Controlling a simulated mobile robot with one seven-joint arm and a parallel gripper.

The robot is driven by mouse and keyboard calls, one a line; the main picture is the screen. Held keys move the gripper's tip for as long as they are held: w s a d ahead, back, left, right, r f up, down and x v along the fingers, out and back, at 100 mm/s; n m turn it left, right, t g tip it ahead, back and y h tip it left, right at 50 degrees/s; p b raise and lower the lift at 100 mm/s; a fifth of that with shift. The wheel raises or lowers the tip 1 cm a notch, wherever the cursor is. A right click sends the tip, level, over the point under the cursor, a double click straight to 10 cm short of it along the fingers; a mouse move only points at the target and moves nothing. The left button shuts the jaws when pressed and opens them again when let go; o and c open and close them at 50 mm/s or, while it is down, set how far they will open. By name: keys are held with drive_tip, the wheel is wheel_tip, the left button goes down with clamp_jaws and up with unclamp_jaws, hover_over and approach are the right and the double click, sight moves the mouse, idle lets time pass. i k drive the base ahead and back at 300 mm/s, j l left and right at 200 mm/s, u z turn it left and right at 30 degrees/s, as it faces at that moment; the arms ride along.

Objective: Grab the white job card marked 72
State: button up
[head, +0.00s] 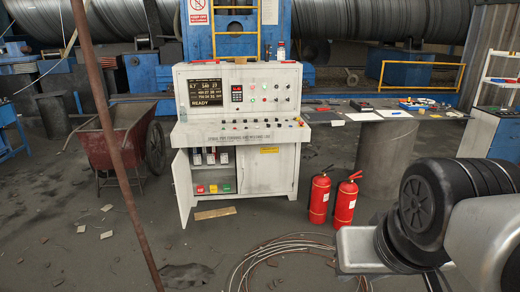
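No number 72 is legible in the head view, so I cannot tell which pale piece is the job card. A small white sheet (363,116) and a larger white sheet (396,114) lie on the side table (440,115) right of the console. Small pale pieces (107,208) also lie on the floor at the left, too small to read. My arm (430,205) fills the lower right, apart from the table. I cannot make out my gripper's fingers in this view.
A white control console (270,140) stands in the middle with its left cabinet door (183,188) open. Two red fire extinguishers (319,197) stand in front of the table. Coiled wire (265,262) lies on the floor. A red wheelbarrow (105,150) and a rusty pole (115,150) are at the left.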

sight(223, 157)
drive_tip(key=i+z, duration=0.35)
drive_tip(key=i, duration=1.15)
drive_tip(key=i+j+u, duration=0.25)
drive_tip(key=i+u, duration=0.2)
drive_tip(key=i, duration=0.15)
drive_tip(key=i+u, duration=0.45)
drive_tip(key=i, duration=0.15)
drive_tip(key=i+j+u, duration=0.25)
drive_tip(key=i+j, duration=0.2)
drive_tip(key=j, duration=0.15)
